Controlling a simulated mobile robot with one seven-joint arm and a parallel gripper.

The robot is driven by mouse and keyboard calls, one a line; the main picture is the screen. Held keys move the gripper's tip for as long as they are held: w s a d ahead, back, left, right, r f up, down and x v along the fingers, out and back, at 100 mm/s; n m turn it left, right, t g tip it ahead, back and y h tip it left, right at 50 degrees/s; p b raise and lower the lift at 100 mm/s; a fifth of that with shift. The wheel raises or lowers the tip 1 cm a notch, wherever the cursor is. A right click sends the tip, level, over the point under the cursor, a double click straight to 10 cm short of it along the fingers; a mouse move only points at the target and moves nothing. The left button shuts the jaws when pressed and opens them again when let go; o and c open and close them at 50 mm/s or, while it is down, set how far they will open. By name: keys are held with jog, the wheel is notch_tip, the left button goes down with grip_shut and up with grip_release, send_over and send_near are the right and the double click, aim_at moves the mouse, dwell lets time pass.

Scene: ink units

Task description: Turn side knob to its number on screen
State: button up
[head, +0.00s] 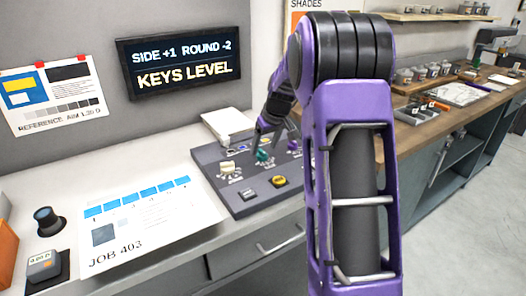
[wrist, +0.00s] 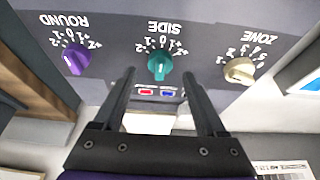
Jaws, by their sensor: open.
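The screen (head: 187,62) reads "SIDE +1 ROUND -2" above "KEYS LEVEL". The teal side knob (head: 264,156) is in the middle of the grey panel's (head: 243,205) knob row. In the wrist view, which shows the labels upside down, the side knob (wrist: 159,65) has a number scale around it; I cannot tell exactly which number it points at. My gripper (wrist: 158,74) is open, its two dark fingers pointing toward the side knob, one to each side in the picture. I see no contact. In the head view my gripper (head: 267,143) is just above the side knob.
A purple round knob (wrist: 76,59) and a cream zone knob (wrist: 240,70) flank the side knob. A job sheet (head: 140,225) lies left of the panel. A dark dial (head: 47,221) stands at far left.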

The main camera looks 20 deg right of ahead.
aim_at(262, 155)
jog(key=shift+x, duration=1.2)
grip_shut()
